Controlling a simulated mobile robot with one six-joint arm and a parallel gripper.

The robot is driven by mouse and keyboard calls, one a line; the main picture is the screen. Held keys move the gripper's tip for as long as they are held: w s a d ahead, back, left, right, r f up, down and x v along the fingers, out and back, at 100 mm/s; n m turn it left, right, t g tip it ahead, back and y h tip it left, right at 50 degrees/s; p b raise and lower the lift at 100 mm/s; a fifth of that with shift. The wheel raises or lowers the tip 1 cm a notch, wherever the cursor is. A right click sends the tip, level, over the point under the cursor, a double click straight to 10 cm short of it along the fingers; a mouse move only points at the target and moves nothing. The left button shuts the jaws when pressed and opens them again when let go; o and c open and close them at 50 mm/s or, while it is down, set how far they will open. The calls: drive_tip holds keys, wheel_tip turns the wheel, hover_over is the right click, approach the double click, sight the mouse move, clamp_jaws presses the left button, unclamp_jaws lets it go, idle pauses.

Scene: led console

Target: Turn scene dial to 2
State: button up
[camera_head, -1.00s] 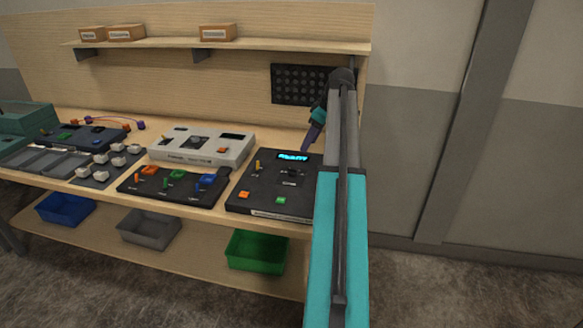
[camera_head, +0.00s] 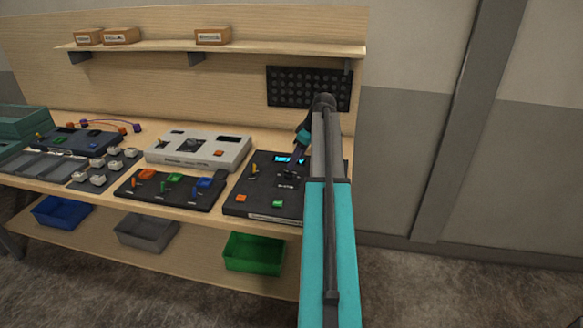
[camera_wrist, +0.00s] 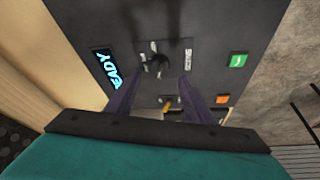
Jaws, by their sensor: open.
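The black LED console (camera_head: 262,184) lies at the right end of the bench. Its lit blue display (camera_head: 288,158) reads "READY" in part in the wrist view (camera_wrist: 108,69). The dark scene dial (camera_wrist: 157,65) sits on the console face with small pale labels around it; its pointer setting cannot be read. My gripper (camera_wrist: 157,82) is open, its two purple fingers pointing at the console, one on each side of the dial's near side. Whether they touch the dial cannot be told. In the head view my arm hides the console's right part.
The console also carries a green button (camera_wrist: 237,61), an orange button (camera_wrist: 222,99) and a yellow lever (camera_wrist: 170,106). Left of it are a black switch panel (camera_head: 165,190) and a white device (camera_head: 197,149). A black perforated panel (camera_head: 308,88) hangs behind.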

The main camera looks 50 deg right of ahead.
sight(289, 172)
drive_tip(key=shift+p+x, duration=0.9)
drive_tip(key=shift+x, duration=2.4)
drive_tip(key=c, duration=1)
drive_tip(key=shift+d, duration=0.45)
drive_tip(key=shift+a+r, duration=0.1)
drive_tip(key=shift+a, duration=0.2)
